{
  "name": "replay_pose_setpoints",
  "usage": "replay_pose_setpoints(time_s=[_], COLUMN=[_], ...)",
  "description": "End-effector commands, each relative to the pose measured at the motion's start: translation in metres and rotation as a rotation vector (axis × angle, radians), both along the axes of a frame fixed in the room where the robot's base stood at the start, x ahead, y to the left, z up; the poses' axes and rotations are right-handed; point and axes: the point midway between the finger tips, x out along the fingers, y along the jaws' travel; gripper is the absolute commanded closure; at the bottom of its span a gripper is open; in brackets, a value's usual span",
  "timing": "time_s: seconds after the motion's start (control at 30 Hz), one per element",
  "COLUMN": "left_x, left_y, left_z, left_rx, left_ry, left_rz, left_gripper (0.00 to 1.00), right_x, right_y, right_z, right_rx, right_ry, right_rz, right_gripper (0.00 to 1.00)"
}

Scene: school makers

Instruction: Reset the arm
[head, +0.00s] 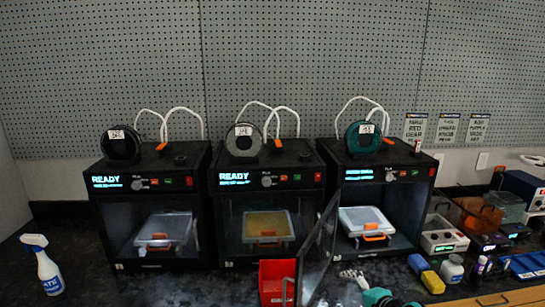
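Neither of my grippers shows clearly in the head view, and no arm of mine can be made out over the bench. Three black 3D printers stand in a row: a left one (152,205), a middle one (266,207) and a right one (375,200). The left and middle displays read READY. The door (320,250) of the right printer stands open toward me. A build plate (366,221) with an orange handle sits inside it.
A red bin (275,283) stands before the middle printer. A spray bottle (42,265) stands at the far left. Small tools, a yellow-blue block (428,274) and a white jar (452,269) crowd the right.

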Motion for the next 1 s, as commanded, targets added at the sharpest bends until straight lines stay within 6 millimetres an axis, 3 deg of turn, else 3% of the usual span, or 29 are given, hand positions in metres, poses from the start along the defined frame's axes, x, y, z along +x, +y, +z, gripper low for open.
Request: replay_pose_setpoints(time_s=[0.03,0.2,0.4,0.5,0.7,1.0], left_x=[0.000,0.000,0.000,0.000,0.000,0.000], left_y=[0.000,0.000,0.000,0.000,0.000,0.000], left_z=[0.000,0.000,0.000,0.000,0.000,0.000], left_rx=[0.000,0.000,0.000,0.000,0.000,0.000], left_ry=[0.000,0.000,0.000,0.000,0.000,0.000], left_rz=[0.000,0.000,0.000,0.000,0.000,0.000], left_gripper=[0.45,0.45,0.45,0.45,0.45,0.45], right_x=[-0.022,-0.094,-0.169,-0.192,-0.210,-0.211], right_y=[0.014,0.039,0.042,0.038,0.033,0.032], right_z=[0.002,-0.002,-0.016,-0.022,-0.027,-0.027], right_rx=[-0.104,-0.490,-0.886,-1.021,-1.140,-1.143], right_ry=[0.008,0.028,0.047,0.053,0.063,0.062], right_rz=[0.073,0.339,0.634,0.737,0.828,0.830], right_gripper=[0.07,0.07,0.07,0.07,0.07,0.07])
